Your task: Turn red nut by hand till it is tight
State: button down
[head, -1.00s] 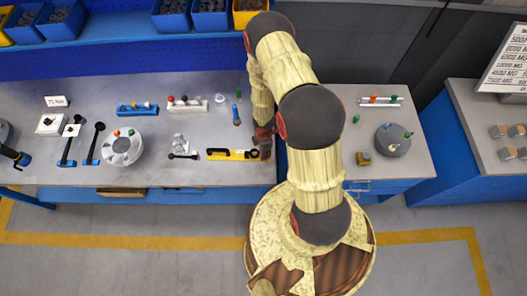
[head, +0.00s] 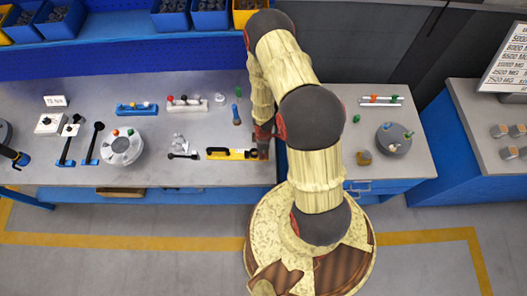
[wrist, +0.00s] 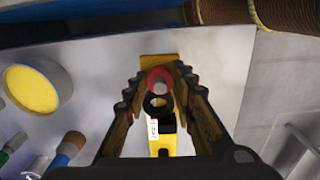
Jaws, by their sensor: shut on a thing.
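The red nut (wrist: 151,77) shows in the wrist view as a red ring around a pale round centre. It sits at the far end of a yellow bar-shaped piece (wrist: 160,148), just beyond a black ring (wrist: 155,105). My gripper (wrist: 161,80) is around the red nut from both sides, shut on it. In the head view the yellow and black piece (head: 226,154) lies flat near the bench's front edge. My gripper (head: 263,151) is at its right end, and my arm and gripper hide the nut there. How tight the nut is cannot be seen.
A round flanged part (head: 122,149) with coloured pieces stands left on the bench. A dark small tool (head: 183,156) lies left of the yellow piece, and a blue-handled brush (head: 236,115) lies behind it. A grey round part (head: 393,140) is on the right bench.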

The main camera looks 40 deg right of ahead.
jog(key=c, duration=1.5)
grip_release()
jog(key=shift+o, duration=0.2)
jog(key=shift+r, duration=3.75)
